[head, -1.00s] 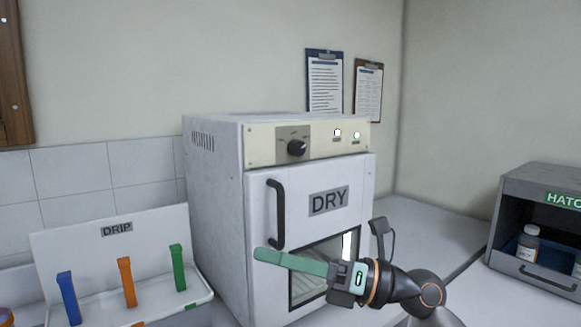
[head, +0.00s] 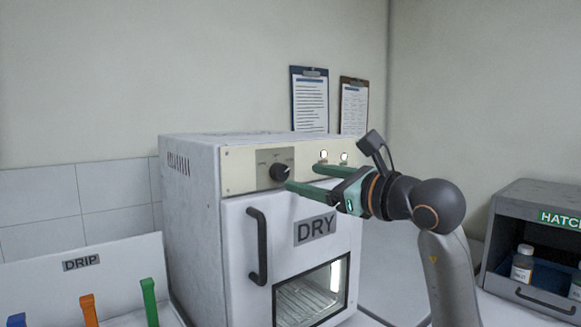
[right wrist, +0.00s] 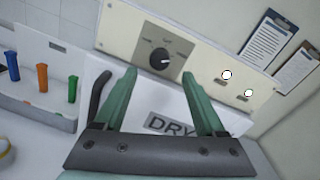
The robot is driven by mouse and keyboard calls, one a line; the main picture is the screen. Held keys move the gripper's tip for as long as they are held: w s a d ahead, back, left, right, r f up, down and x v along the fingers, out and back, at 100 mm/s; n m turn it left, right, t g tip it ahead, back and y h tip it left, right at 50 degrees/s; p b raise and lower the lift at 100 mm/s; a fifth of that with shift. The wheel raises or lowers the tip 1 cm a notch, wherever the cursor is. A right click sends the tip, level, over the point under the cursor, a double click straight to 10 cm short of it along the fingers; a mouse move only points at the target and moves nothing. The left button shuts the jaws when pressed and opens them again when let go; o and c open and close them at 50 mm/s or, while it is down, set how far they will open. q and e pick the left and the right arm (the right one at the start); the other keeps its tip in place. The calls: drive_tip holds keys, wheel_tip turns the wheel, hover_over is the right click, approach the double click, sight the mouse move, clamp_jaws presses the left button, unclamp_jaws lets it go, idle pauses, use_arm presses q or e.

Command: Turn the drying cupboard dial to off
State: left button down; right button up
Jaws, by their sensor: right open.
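The drying cupboard (head: 190,235) is a white box labelled DRY, with a cream control panel across its top front. The black dial (head: 280,172) sits on a grey plate at the panel's left part. My right gripper (head: 300,178) has green fingers and is open and empty, in front of the panel just right of the dial. In the right wrist view the dial (right wrist: 160,58) shows beyond and between the two fingertips of the gripper (right wrist: 160,85), apart from them. The dial's small lettering is too blurred to read. My left gripper is not in view.
The cupboard door has a black handle (head: 257,247) and a lit window. Two indicator lamps (head: 324,154) are right of the dial. A DRIP rack (head: 110,262) with coloured strips stands left; a grey HATCH box (head: 545,190) with bottles stands right.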

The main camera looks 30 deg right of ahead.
sight(283, 173)
drive_tip(key=shift+w+a+p, duration=0.2)
drive_tip(key=shift+w+p, duration=0.1)
drive_tip(key=shift+w, duration=1.1)
drive_tip(key=shift+w+a+p, duration=0.15)
drive_tip(key=shift+w+p, duration=0.15)
drive_tip(key=shift+w, duration=1.05)
clamp_jaws()
